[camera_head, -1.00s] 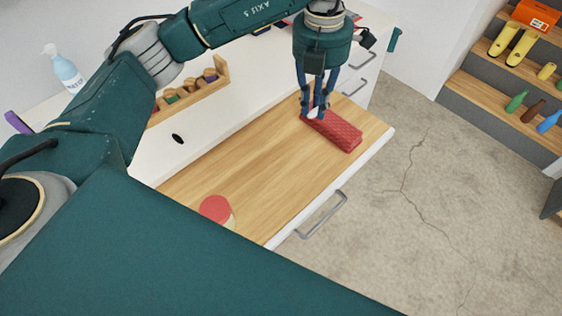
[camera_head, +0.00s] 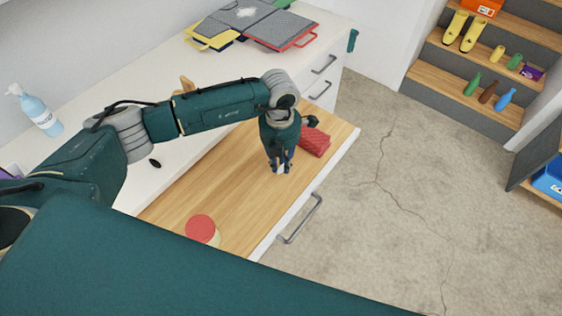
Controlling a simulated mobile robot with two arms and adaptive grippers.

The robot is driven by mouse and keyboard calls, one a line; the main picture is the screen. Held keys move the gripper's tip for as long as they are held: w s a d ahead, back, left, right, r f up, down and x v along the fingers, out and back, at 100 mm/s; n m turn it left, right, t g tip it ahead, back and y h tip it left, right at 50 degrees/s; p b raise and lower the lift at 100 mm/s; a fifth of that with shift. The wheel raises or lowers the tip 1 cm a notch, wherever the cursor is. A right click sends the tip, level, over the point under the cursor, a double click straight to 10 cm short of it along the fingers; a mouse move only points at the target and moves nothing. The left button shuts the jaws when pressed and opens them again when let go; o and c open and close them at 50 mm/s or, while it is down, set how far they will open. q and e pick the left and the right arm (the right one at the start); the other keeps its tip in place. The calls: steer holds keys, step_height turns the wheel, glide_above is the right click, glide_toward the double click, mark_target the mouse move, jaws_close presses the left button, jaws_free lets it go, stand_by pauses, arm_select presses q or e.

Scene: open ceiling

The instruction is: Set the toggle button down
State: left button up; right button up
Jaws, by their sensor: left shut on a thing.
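My left gripper (camera_head: 281,168) points down over the wooden surface (camera_head: 232,180). It is shut on a small whitish thing at its fingertips, most likely the toggle button; the fingers hide most of it. I cannot tell whether this thing touches the wood. A red textured case (camera_head: 315,144) lies behind the gripper, toward the far end of the wood. My right gripper is not in view.
A red-topped round container (camera_head: 201,228) stands near the wood's near end. A small black oval (camera_head: 155,163) lies on the white counter (camera_head: 130,190). Folders (camera_head: 262,22) lie on the far counter. A metal handle (camera_head: 301,220) sticks out from the front.

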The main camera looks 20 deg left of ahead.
arm_select(q)
steer(key=shift+f, duration=0.55)
steer(key=shift+f, duration=0.1)
steer(key=o, duration=0.3)
steer(key=shift+f, duration=0.1)
steer(key=o, duration=0.4)
steer(key=shift+o, duration=0.2)
steer(key=shift+r, duration=0.2)
